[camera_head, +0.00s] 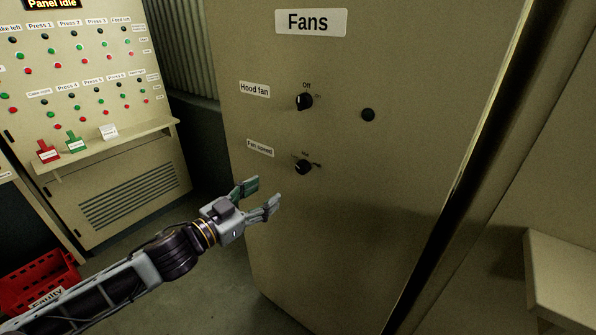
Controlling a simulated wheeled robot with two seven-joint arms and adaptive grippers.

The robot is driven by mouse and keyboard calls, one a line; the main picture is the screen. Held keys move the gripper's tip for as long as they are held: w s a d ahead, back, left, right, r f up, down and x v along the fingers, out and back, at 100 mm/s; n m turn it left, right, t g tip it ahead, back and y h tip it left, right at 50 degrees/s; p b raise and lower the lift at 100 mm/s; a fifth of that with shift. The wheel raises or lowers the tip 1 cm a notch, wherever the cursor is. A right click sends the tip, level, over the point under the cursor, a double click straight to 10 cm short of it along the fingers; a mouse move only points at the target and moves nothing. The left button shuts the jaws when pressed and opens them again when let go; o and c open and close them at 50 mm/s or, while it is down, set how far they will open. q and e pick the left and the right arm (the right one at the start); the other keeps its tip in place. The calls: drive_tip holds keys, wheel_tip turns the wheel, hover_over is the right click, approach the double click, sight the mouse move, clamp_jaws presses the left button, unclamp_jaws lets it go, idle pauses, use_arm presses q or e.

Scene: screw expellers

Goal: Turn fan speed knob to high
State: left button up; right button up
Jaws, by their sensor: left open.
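The fan speed knob (303,167) is a black round knob on the front of the beige cabinet, to the right of a "Fan speed" label (260,149). Small position marks lie around it, too small to read surely. The hood fan knob (304,102) is above it, with "Off" over it. My left gripper (266,196) is open and empty. It is below and to the left of the fan speed knob, apart from it in the picture. My right gripper is not in view.
The "Fans" cabinet (370,215) fills the middle, with a small black round part (368,115) on its front. A button panel (80,60) with a shelf (115,148) holding tags stands at left. A red crate (40,280) is on the floor. A beige ledge (560,275) is at right.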

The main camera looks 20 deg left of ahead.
use_arm(q)
drive_tip(key=shift+a+f+n, duration=0.1)
drive_tip(key=shift+a+n, duration=0.05)
drive_tip(key=shift+n, duration=1.55)
drive_tip(key=shift+w+d, duration=0.2)
drive_tip(key=shift+w, duration=0.2)
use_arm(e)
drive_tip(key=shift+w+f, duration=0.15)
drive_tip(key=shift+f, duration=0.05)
use_arm(q)
approach(300, 169)
drive_tip(key=shift+x, duration=1.6)
drive_tip(key=shift+w+d, duration=0.2)
drive_tip(key=shift+w, duration=0.35)
drive_tip(key=shift+p+x, duration=0.45)
drive_tip(key=shift+x, duration=1.6)
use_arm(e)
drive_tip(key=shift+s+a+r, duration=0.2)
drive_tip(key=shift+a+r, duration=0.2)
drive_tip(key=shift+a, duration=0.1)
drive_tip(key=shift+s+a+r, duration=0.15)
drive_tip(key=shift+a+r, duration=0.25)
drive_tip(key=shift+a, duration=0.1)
